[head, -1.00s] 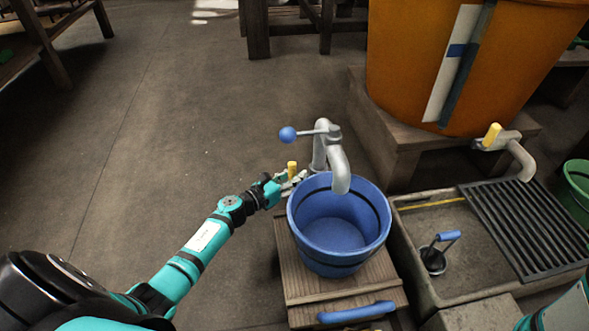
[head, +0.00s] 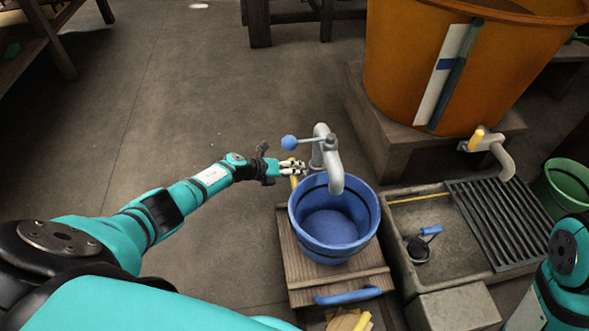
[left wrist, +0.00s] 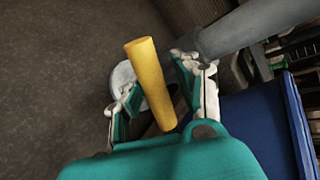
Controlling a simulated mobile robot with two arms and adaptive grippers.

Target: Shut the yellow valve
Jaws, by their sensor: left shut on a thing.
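A yellow valve handle (head: 294,182) sits by the grey standpipe (head: 334,172), just above the left rim of the blue bucket. My left gripper (head: 296,167) is at this handle, left of the pipe, and is shut on it. In the left wrist view the yellow handle (left wrist: 150,80) stands between the two fingers and tilts; its lower end is partly hidden by the gripper. A second yellow handle (head: 477,138) is on the tap of the orange barrel at the right. My right gripper is not in view; part of my right arm shows at lower right.
A blue-knobbed lever (head: 289,142) sticks out left of the pipe top, close to my gripper. The blue bucket (head: 334,240) stands under the spout on a wooden stand (head: 297,270). A stone sink (head: 402,240) with a black grate is at right. Floor at left is clear.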

